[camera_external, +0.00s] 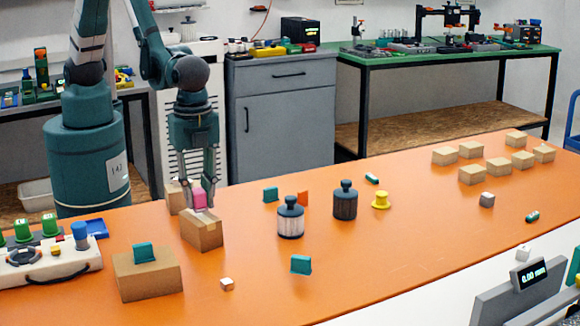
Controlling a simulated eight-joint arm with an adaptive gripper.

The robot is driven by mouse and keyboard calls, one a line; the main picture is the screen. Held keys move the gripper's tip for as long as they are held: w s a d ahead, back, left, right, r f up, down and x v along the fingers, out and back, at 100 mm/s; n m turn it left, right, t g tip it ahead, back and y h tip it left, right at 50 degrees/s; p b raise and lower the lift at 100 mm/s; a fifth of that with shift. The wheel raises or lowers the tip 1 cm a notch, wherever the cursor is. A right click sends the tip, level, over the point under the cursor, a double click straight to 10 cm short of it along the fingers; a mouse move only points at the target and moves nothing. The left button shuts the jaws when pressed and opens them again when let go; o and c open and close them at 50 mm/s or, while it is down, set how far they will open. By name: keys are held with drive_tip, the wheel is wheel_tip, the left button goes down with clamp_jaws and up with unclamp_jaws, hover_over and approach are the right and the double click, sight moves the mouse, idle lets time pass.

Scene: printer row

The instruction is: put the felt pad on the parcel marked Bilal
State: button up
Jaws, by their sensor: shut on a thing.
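My gripper (199,205) points down and is shut on a pink piece (198,197), which may be the felt pad. It holds the piece just above or at the top of a cardboard parcel (203,234); I cannot tell whether they touch. Another parcel (175,197) stands just behind, partly hidden by my gripper. A larger parcel (147,278) at the front left has a teal piece (144,252) on top. No name can be read on any parcel, so I cannot tell which is marked Bilal.
Two lidded jars (290,220) (345,202), a yellow piece (381,200) and teal pieces (301,265) (271,195) stand mid-table. Several small boxes (472,175) are at the back right. A control box (45,265) is at the left. The orange front middle is mostly clear.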

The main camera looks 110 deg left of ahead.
sight(198, 190)
drive_tip(key=shift+f, duration=0.8)
drive_tip(key=shift+f, duration=0.2)
drive_tip(key=o, duration=0.9)
drive_tip(key=shift+r, duration=0.25)
drive_tip(key=shift+r+p, duration=0.35)
drive_tip(key=shift+r, duration=5.6)
